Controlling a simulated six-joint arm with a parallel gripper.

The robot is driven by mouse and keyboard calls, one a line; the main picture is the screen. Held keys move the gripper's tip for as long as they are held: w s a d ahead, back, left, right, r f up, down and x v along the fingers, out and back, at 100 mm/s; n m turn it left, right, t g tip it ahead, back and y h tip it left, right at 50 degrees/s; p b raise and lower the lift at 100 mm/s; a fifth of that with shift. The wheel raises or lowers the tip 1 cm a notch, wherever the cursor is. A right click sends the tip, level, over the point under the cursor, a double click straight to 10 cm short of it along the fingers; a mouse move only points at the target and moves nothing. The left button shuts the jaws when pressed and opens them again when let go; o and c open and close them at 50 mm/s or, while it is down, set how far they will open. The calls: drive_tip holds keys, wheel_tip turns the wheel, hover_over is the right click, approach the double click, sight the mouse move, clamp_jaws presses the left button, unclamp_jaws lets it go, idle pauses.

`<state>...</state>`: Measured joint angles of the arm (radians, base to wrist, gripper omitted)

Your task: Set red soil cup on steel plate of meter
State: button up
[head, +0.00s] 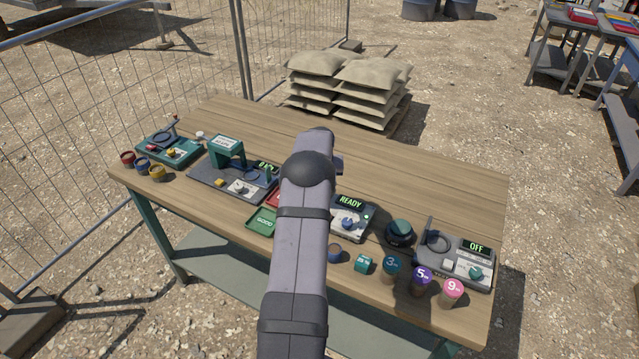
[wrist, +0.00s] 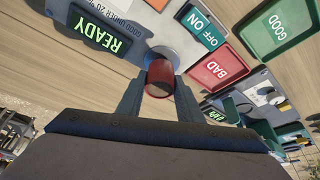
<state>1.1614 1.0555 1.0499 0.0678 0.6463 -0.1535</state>
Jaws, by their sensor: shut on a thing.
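In the wrist view my gripper (wrist: 159,92) is shut on the red soil cup (wrist: 160,76), with one finger on each side of it. The cup is in front of the round steel plate (wrist: 152,54) of the meter and covers most of it. I cannot tell whether the cup touches the plate. The grey meter (wrist: 138,26) has a lit READY display and a teal ON/OFF label. In the head view the meter (head: 352,219) stands mid-table, partly behind my arm, which hides my gripper and the held cup.
A red BAD tray (wrist: 216,68) and a green GOOD tray (wrist: 279,28) lie beside the meter. Another device (head: 455,262) reads OFF at the right. The table's back right is clear.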

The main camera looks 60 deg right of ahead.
drive_tip(key=shift+f+b, duration=0.5)
drive_tip(key=shift+f, duration=0.3)
drive_tip(key=o, duration=1.6)
drive_tip(key=shift+c, duration=0.2)
drive_tip(key=shift+r, duration=0.15)
drive_tip(key=shift+r+p, duration=2.1)
drive_tip(key=shift+r, duration=1.55)
